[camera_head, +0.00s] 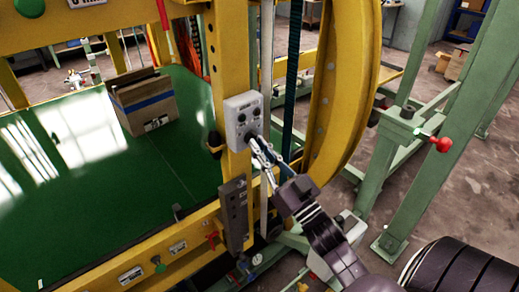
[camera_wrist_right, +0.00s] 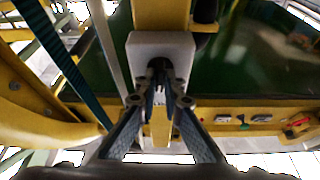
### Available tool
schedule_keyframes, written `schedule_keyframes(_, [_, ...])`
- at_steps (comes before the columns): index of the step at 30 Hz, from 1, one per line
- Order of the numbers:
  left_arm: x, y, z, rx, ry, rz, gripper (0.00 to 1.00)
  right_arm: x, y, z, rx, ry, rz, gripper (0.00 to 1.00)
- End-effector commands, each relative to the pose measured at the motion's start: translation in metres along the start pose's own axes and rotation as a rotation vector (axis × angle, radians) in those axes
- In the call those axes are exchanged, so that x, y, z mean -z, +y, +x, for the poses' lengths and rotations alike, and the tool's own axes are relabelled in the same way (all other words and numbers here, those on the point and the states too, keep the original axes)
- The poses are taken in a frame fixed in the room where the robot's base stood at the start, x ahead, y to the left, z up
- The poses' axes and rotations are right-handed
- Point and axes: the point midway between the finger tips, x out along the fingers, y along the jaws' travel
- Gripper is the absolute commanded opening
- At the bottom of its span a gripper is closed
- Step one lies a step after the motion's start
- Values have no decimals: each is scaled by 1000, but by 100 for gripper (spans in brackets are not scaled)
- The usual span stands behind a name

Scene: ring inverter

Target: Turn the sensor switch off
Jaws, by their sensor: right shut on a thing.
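A light grey switch box (camera_head: 243,120) with several dark knobs is mounted on the yellow post of the ring inverter. My right gripper (camera_head: 255,144) reaches up from the lower right, with its fingertips at the lower part of the box. In the right wrist view the fingers (camera_wrist_right: 159,88) are closed together on a dark switch knob (camera_wrist_right: 159,66) on the grey box (camera_wrist_right: 140,46). The fingertips hide part of the knob, so its exact setting cannot be read. My left gripper is in neither view.
A cardboard box (camera_head: 144,101) rests on the green platform (camera_head: 85,150) at left. A dark grey panel (camera_head: 234,212) is below the switch box. The large yellow ring (camera_head: 345,95) and a green frame with a red handle (camera_head: 440,144) stand to the right.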

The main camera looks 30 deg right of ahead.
Motion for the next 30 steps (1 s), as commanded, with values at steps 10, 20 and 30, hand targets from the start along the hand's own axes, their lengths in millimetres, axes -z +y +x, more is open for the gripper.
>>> schedule_keyframes(10, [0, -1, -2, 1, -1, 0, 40, 1, 4, 0, 129, -3, -307, 0])
schedule_keyframes(20, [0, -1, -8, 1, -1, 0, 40, 2, 6, 1, 228, -1, -549, 0])
schedule_keyframes(30, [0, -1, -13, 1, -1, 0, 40, 2, 7, 1, 282, -2, -682, 0])
